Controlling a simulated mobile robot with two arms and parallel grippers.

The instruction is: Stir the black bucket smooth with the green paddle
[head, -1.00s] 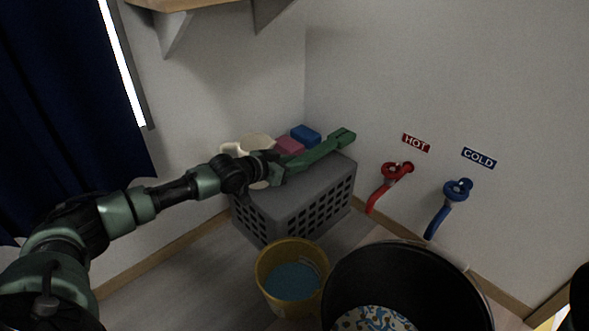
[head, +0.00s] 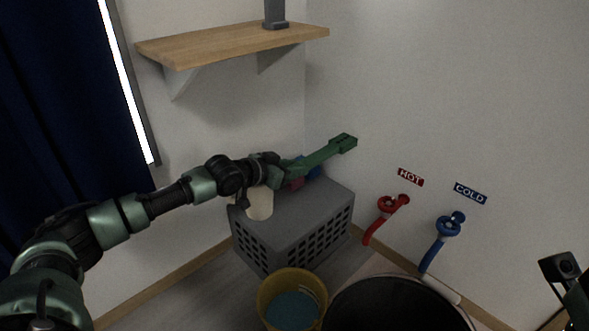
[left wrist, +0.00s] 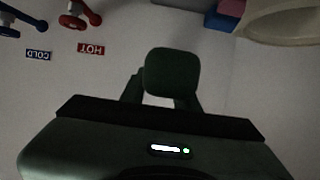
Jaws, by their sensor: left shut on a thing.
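My left gripper (head: 272,168) is shut on the green paddle (head: 325,156) and holds it in the air above the grey crate. The paddle points right and slightly up, toward the wall. The black bucket (head: 396,300) stands at the bottom of the head view, cut off by the frame.
The grey crate (head: 290,215) carries a cream container (head: 259,204) and pink and blue blocks (head: 314,172). A yellow bucket (head: 290,300) with blue contents stands before it. Red HOT (head: 386,206) and blue COLD taps (head: 447,228) are on the wall. A wooden shelf (head: 230,42) hangs above.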

